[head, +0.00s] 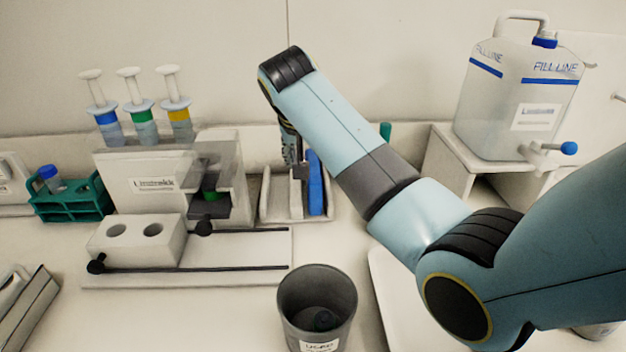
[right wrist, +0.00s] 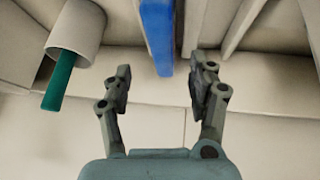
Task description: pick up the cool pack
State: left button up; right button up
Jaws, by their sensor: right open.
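The cool pack (head: 316,183) is a blue slab standing upright in a pale slotted rack (head: 268,211) at the back, near the middle of the head view. It also shows in the right wrist view as a blue bar (right wrist: 158,30) at the top middle. My right gripper (head: 294,167) points down over the rack, just left of the cool pack in the head view, partly hidden by its arm. In the right wrist view my right gripper (right wrist: 161,84) is open, with the pack's near end between its fingertips; I see no clear contact. My left gripper is out of view.
A dark grey bin (head: 290,312) stands in front. A syringe stand (head: 170,160) and a green tube rack (head: 70,200) are to the left. A water container (head: 500,115) sits on a shelf at right. A white tray (head: 385,290) lies partly under my right arm.

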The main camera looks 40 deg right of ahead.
aim_at(313, 165)
jog(key=x, duration=0.4)
jog(key=shift+w+f, duration=0.2)
jog(key=shift+f, duration=0.05)
jog(key=shift+c, duration=0.4)
grip_shut()
jog(key=shift+r, duration=0.1)
